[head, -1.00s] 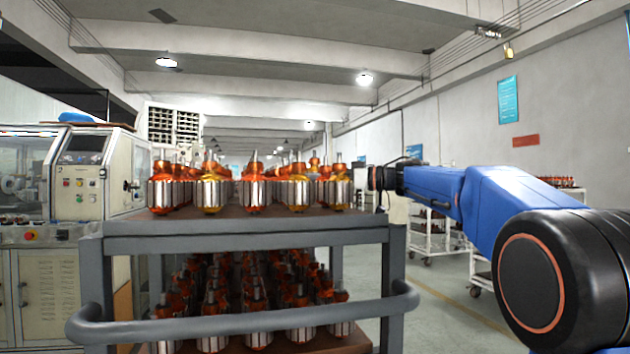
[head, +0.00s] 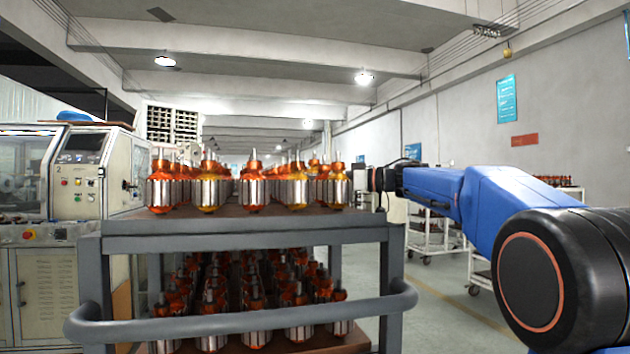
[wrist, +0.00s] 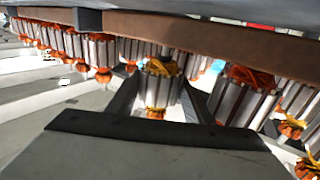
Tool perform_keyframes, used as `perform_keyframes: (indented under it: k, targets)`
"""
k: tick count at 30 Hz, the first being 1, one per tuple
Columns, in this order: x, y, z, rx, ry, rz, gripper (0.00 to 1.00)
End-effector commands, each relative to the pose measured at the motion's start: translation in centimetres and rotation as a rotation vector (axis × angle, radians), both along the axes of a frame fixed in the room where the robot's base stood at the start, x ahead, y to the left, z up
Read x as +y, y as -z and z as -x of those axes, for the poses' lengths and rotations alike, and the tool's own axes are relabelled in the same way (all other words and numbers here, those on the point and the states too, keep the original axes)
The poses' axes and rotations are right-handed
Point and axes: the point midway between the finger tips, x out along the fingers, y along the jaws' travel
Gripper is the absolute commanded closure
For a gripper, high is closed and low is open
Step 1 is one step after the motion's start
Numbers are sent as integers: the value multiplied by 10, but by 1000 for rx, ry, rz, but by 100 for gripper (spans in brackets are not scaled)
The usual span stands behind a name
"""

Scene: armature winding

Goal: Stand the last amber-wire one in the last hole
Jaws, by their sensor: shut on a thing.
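In the wrist view my gripper (wrist: 162,82) is shut on an armature with amber wire (wrist: 158,92), one finger on each side of its steel core. A brown board edge (wrist: 215,37) runs across the top of that view, and the held armature's shaft end meets it there. I cannot tell whether it sits in a hole. In the head view my wrist (head: 374,178) is at the right end of the trolley's top board (head: 250,213). Amber-wire armatures (head: 208,190) and red-wire ones (head: 160,190) stand along its front. My fingers are hidden there, and no hole shows.
In the wrist view a red-wire armature (wrist: 240,92) is close beside my right finger, and several more stand in a row to the left. A trolley handrail (head: 240,318) and a lower shelf of armatures (head: 255,300) are in front. A winding machine (head: 90,180) stands left.

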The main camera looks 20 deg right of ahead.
Motion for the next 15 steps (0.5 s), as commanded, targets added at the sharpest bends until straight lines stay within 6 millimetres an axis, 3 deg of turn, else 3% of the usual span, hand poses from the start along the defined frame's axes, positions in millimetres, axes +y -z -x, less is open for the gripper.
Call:
perform_keyframes:
  k: [15]
  targets:
    - [0, 7, 0, -1, 0, -1, 94]
